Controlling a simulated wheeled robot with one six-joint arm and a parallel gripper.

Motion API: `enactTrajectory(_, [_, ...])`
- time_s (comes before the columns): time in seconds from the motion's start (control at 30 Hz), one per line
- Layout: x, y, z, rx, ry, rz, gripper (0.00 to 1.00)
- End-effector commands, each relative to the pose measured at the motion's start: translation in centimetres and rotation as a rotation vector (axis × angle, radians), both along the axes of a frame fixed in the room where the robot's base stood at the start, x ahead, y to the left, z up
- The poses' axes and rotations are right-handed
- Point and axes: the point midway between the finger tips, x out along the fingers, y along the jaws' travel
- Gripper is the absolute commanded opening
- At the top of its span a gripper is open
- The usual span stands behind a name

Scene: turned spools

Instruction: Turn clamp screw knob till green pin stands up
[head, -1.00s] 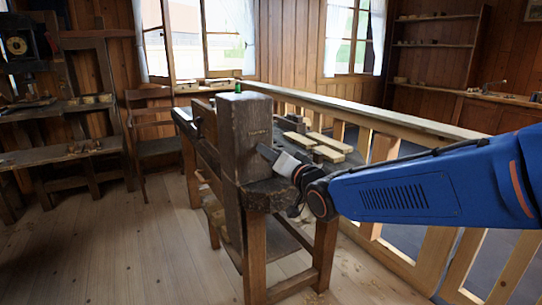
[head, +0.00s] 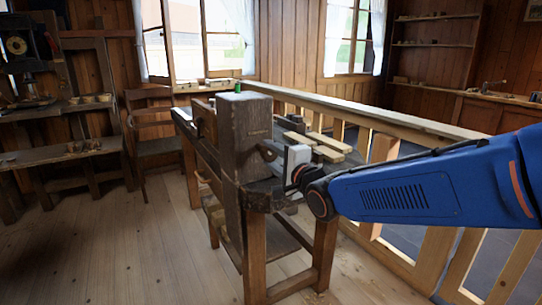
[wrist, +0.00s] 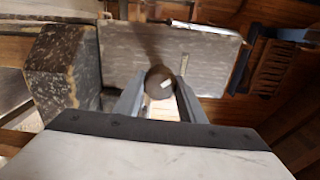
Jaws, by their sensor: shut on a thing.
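The clamp screw knob (wrist: 159,77) is a dark round end with a small pale mark. In the wrist view it sits between the two grey fingers of my gripper (wrist: 160,95), which is shut on it. In the head view my gripper (head: 273,151) reaches the right side of the dark wooden post at the bench end, and the knob cannot be made out there. A small green pin (head: 238,87) shows upright at the top of the post (head: 243,135); its base is hard to see.
The wooden bench (head: 255,235) carries the post and some pale wooden strips (head: 318,146). A wooden railing (head: 370,115) runs behind it. A chair (head: 152,125) and a work table (head: 75,153) stand at left. The floor at front left is clear.

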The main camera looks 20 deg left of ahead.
Motion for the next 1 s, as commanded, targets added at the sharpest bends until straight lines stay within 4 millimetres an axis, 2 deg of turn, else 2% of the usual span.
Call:
enactTrajectory(0.5, [-0.02, -0.08, -0.38, 0.245, 0.296, -0.002, 0.14])
enactTrajectory(1.0, [-0.03, -0.08, -0.44, 0.31, 0.374, -0.002, 0.14])
